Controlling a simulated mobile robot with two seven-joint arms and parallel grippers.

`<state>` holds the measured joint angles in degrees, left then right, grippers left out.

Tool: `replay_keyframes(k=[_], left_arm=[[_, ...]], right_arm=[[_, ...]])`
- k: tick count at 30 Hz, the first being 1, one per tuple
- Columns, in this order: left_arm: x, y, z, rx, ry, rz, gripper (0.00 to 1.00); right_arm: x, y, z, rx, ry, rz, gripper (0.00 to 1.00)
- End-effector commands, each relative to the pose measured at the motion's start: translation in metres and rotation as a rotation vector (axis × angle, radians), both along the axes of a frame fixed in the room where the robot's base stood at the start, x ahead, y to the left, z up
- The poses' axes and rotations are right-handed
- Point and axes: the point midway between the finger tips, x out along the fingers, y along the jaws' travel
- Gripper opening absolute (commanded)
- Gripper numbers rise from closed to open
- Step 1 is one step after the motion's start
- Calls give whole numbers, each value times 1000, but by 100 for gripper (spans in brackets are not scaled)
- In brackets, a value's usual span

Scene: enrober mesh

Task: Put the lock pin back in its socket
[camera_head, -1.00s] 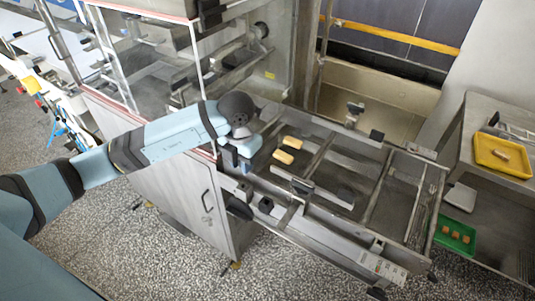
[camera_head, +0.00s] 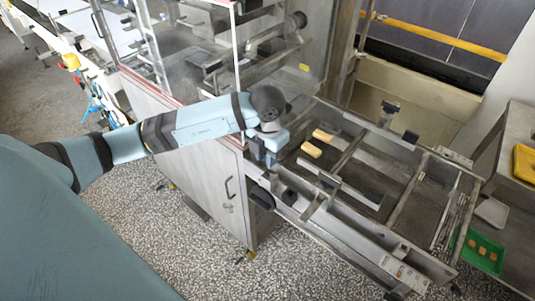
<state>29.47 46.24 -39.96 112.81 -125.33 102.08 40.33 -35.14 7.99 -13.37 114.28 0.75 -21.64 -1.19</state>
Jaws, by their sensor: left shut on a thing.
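My left gripper (camera_head: 264,160) reaches in from the left and points down over the near left corner of the pulled-out metal frame (camera_head: 385,238). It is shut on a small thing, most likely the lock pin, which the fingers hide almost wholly. I cannot make out the pin's socket; the fingers and wrist cover that part of the frame's edge. I cannot tell whether the held thing touches the frame. My right gripper is not in view.
Two yellowish blocks (camera_head: 312,150) lie on the frame just right of the gripper. The glass-walled machine (camera_head: 190,60) stands behind my arm, above a cabinet with a handle (camera_head: 229,188). A green tray (camera_head: 481,252) and a yellow tray (camera_head: 526,163) are at the right.

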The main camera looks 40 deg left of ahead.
Motion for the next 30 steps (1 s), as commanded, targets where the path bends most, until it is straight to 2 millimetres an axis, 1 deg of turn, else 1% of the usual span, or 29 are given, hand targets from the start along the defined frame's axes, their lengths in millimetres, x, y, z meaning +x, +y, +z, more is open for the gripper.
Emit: replay_keyframes(k=[1, 3, 15, 24, 30], left_arm=[[0, 0, -6, 1, 0, 0, 0], [0, 0, -10, 1, 1, 0, 0], [0, 0, -34, 0, 0, 0, 0], [0, 0, -50, 1, 0, 0, 0], [0, 0, -52, 0, 0, 0, 0]], right_arm=[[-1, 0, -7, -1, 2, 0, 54], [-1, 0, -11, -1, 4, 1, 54], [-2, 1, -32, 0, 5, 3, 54], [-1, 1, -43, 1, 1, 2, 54], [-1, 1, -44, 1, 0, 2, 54]])
